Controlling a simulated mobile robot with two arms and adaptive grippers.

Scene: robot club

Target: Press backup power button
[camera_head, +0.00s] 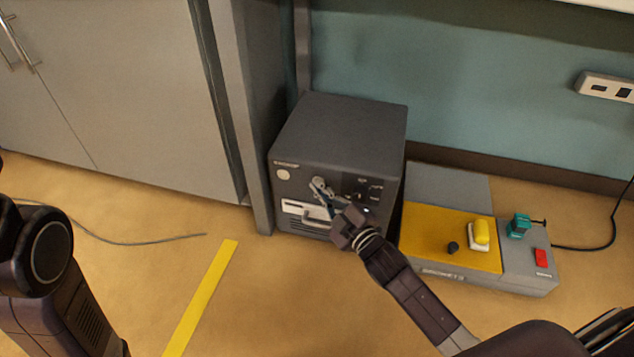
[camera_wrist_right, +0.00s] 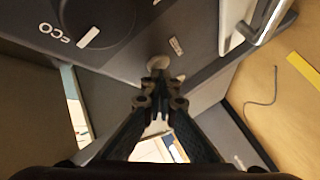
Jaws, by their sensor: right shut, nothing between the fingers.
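The backup power unit (camera_head: 340,130) is a dark grey box on the floor against the wall. Its front has a pale round disc (camera_head: 283,174) at the upper left, a handle and dark controls. My right gripper (camera_head: 324,193) is shut and empty, in front of the upper middle of this panel. In the right wrist view the shut fingertips (camera_wrist_right: 157,82) are at a small pale round button (camera_wrist_right: 157,63), partly covering it. I cannot tell whether they touch or whether it is pressed in. Only part of my left arm shows; its gripper is out of view.
A dial marked ECO (camera_wrist_right: 90,25) and a metal handle (camera_wrist_right: 268,22) flank the button. A low yellow and grey device (camera_head: 430,237) stands right of the unit. A grey cabinet (camera_head: 120,90) stands left. Yellow tape (camera_head: 200,300) marks open floor.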

